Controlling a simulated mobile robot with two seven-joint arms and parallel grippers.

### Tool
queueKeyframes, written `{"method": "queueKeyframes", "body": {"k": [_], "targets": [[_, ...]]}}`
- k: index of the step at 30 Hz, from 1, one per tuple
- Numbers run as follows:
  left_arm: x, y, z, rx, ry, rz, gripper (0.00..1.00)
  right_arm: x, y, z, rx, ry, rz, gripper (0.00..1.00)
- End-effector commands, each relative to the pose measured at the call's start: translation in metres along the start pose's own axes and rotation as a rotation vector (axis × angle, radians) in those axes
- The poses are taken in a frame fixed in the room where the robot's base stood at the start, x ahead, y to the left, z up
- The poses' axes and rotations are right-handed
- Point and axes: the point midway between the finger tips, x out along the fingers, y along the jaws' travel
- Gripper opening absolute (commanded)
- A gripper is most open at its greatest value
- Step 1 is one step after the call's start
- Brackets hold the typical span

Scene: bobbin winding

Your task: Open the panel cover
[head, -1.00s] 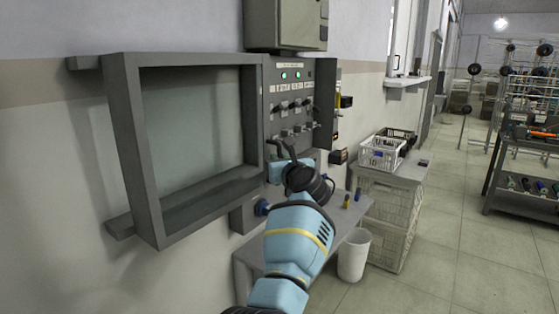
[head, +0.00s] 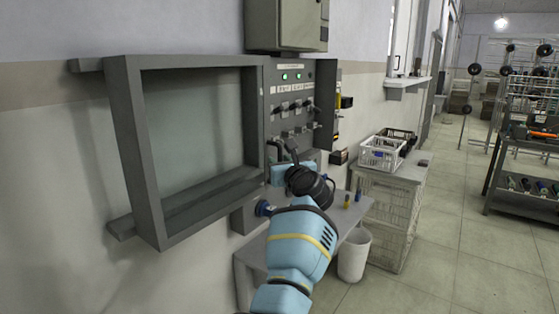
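The panel cover (head: 124,155) is a grey frame with a clear window. It stands swung open to the left of the control panel (head: 290,93), its left edge out from the wall. The panel face is uncovered, with two lit green lights and rows of switches. My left gripper (head: 283,151) is at the lower part of the panel, just right of the cover's right edge. Its fingers are small and dark against the panel, and I cannot tell how far apart they are or whether they touch anything. My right gripper is not in view.
A grey box (head: 286,24) hangs on the wall above the panel. A narrow table (head: 250,256) stands below my arm, with a white bin (head: 354,256) beside it. Crates (head: 383,222) and a basket (head: 379,154) stand beyond. The floor at right is clear up to a shelf rack (head: 520,165).

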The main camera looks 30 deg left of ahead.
Motion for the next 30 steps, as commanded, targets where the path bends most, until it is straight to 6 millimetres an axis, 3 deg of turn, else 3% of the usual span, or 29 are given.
{"method": "queueKeyframes", "body": {"k": [6,13,30], "targets": [[-0.034,0.0,0.007,-0.006,-0.003,-0.002,0.29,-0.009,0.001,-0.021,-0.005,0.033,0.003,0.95],[-0.062,0.0,0.005,-0.005,-0.003,-0.001,0.29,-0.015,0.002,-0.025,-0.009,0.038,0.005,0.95],[-0.069,0.0,0.002,-0.002,-0.001,0.0,0.29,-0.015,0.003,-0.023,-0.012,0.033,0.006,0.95]]}}
